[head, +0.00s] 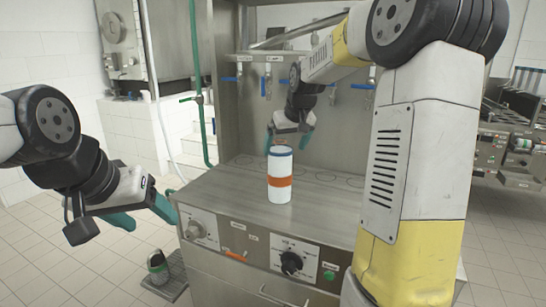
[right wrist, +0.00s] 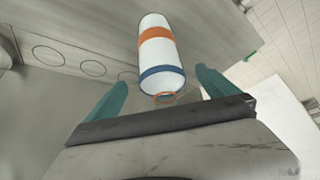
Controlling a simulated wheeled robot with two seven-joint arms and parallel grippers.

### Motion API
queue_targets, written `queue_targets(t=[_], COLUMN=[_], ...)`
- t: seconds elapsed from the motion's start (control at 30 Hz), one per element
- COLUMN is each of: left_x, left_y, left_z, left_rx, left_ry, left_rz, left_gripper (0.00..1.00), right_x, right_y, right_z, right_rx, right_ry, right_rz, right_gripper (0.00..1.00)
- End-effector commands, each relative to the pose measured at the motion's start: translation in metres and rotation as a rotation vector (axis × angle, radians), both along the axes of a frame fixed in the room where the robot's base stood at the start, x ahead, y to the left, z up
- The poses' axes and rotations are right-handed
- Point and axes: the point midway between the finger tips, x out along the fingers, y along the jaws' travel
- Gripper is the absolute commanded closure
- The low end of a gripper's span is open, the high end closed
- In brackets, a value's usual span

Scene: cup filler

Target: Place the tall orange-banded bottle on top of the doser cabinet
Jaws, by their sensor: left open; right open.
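The tall white bottle (head: 280,188) has an orange band and a blue ring near its top. It stands upright on the steel top of the doser cabinet (head: 225,190), near the front middle. My right gripper (head: 287,136) is open, just behind and above the bottle. In the right wrist view the bottle (right wrist: 162,70) shows between and beyond the spread teal fingers of that gripper (right wrist: 160,80), with gaps on both sides. My left gripper (head: 142,214) is open and empty, off the cabinet's left front corner.
The cabinet front has a black knob (head: 291,263) and a green button (head: 330,275). Blue-handled taps (head: 267,82) line the back panel. A small device (head: 158,267) stands on the floor. My right arm hides the cabinet's right side.

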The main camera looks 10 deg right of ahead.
Motion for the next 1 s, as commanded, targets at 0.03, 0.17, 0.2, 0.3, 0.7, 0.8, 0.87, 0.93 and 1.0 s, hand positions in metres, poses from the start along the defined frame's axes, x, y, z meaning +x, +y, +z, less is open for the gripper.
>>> queue_targets(t=[0.03, 0.17, 0.2, 0.3, 0.7, 0.8, 0.87, 0.93, 1.0], left_x=[0.000, 0.000, 0.000, 0.000, 0.000, 0.000, 0.000, 0.000, 0.000], left_y=[0.000, 0.000, 0.000, 0.000, 0.000, 0.000, 0.000, 0.000, 0.000], left_z=[0.000, 0.000, 0.000, 0.000, 0.000, 0.000, 0.000, 0.000, 0.000], left_rx=[0.000, 0.000, 0.000, 0.000, 0.000, 0.000, 0.000, 0.000, 0.000], left_ry=[0.000, 0.000, 0.000, 0.000, 0.000, 0.000, 0.000, 0.000, 0.000], left_rz=[0.000, 0.000, 0.000, 0.000, 0.000, 0.000, 0.000, 0.000, 0.000], left_gripper=[0.36, 0.36, 0.36, 0.36, 0.36, 0.36, 0.36, 0.36, 0.36], right_x=[-0.005, -0.015, -0.018, -0.022, -0.177, -0.229, -0.256, -0.281, -0.299], right_y=[-0.001, -0.003, -0.004, -0.004, 0.017, 0.022, 0.026, 0.029, 0.031], right_z=[0.011, 0.029, 0.032, 0.040, 0.057, 0.045, 0.037, 0.026, 0.017], right_rx=[0.000, -0.001, -0.001, -0.001, 0.055, 0.087, 0.106, 0.128, 0.144], right_ry=[-0.003, -0.003, -0.001, -0.001, -0.016, -0.017, -0.018, -0.017, -0.017], right_rz=[0.000, 0.000, 0.000, 0.000, -0.045, -0.063, -0.071, -0.080, -0.086], right_gripper=[0.01, 0.01, 0.01, 0.01, 0.01, 0.01, 0.01, 0.01, 0.01])
